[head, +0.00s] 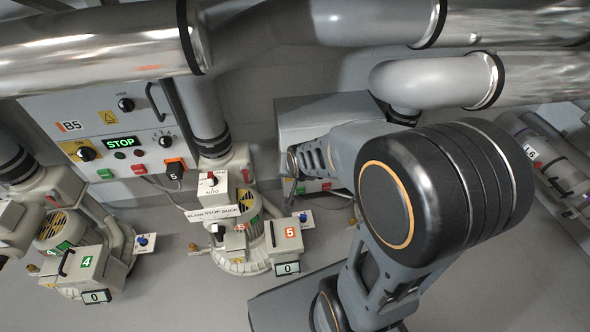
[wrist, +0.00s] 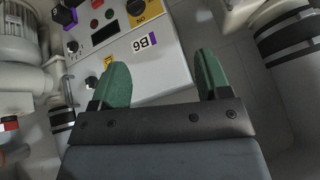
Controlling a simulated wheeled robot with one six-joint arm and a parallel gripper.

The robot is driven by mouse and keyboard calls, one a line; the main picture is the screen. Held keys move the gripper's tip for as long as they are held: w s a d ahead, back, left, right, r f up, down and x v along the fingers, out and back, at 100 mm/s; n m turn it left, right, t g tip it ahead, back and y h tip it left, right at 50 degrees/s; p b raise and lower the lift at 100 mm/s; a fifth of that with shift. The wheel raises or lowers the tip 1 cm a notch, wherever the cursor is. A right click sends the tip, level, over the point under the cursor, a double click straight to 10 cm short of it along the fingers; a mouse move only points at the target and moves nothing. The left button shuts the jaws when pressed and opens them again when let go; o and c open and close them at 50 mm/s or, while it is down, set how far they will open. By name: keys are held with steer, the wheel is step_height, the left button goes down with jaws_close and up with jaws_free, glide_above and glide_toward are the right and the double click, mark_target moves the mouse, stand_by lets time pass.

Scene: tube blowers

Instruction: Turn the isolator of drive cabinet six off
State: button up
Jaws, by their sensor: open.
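The light grey panel of drive cabinet B6 (wrist: 168,72) shows upside down in the wrist view, ahead of my gripper. Its isolator (wrist: 139,8) is a black knob on a yellow plate, cut by the top edge. Lettering that seems to read ON shows by the knob; the handle's exact angle is unclear. My gripper (wrist: 162,62) has two green fingers spread wide with nothing between them. They point at the panel, and the isolator is beyond them, apart. In the head view my arm covers most of the grey cabinet (head: 318,112) behind it, and my gripper is not clearly seen.
Cabinet B5 (head: 68,105) has a lit STOP display and its own yellow-plated isolator (head: 86,153). Blower 5 (head: 240,235) and blower 4 (head: 75,250) stand on the floor in front. Large metal pipes (head: 90,50) cross above. A black knob (wrist: 73,46) sits on B6's panel.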

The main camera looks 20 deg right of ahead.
steer(key=shift+s+a+r+n+g, duration=0.15)
steer(key=shift+s+r+n, duration=0.05)
steer(key=shift+s+r, duration=0.2)
steer(key=shift+s+a+r+n+g, duration=0.1)
steer(key=shift+s+r+n+g, duration=0.1)
steer(key=shift+s+r, duration=0.15)
steer(key=shift+f, duration=0.1)
